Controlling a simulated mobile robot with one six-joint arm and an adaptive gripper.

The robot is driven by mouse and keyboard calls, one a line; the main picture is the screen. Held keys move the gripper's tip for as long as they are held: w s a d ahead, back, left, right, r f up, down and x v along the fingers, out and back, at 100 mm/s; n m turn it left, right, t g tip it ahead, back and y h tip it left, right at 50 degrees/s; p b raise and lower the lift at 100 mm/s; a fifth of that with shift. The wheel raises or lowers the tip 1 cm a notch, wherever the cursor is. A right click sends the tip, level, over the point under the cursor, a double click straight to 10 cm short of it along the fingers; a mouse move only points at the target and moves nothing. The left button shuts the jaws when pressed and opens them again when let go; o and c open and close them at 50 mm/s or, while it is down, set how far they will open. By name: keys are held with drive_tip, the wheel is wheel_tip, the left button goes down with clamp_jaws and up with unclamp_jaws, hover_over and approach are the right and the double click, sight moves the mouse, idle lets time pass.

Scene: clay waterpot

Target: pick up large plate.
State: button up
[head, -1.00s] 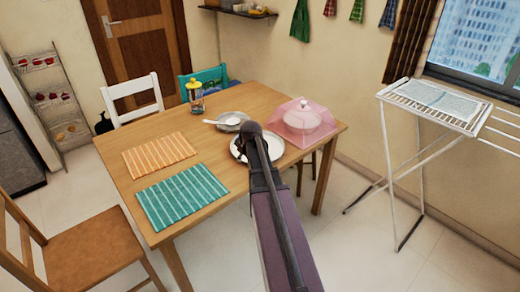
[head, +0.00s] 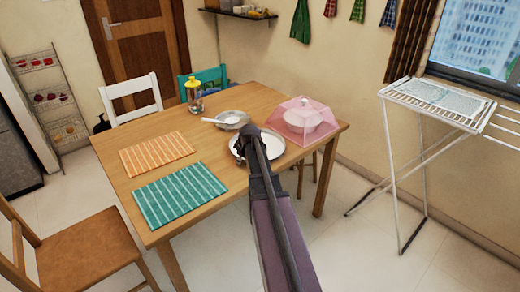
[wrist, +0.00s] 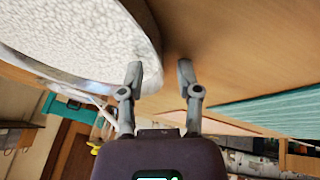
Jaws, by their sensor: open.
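The large plate (head: 275,147) is white and round and lies on the table near its right edge. My gripper (head: 241,148) is at the left side of the plate, low over it, and my arm hides part of the plate. In the wrist view the plate (wrist: 75,35) fills the upper left with its pale, speckled surface. My gripper (wrist: 159,70) is open there, with one fingertip over the plate's rim and the other over bare wood beyond it. The rim appears between the fingers; I cannot tell whether they touch it.
On the wooden table (head: 215,107) are a bowl with a spoon (head: 232,118), a pink food cover (head: 308,120), a yellow-topped jar (head: 194,97), an orange mat (head: 157,153) and a teal mat (head: 180,195). Chairs stand around. A drying rack (head: 440,110) stands at right.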

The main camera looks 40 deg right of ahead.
idle(0.4)
clamp_jaws()
drive_tip(key=shift+r, duration=0.15)
wheel_tip(320, 180, up, 3)
drive_tip(key=p, duration=0.3)
drive_tip(key=shift+f, duration=0.2)
drive_tip(key=s+d+r+p, duration=0.1)
drive_tip(key=s+d, duration=0.1)
drive_tip(key=s, duration=0.5)
drive_tip(key=s+d+r+p, duration=0.1)
drive_tip(key=s+d, duration=0.1)
drive_tip(key=s, duration=0.6)
drive_tip(key=shift+s+d, duration=0.2)
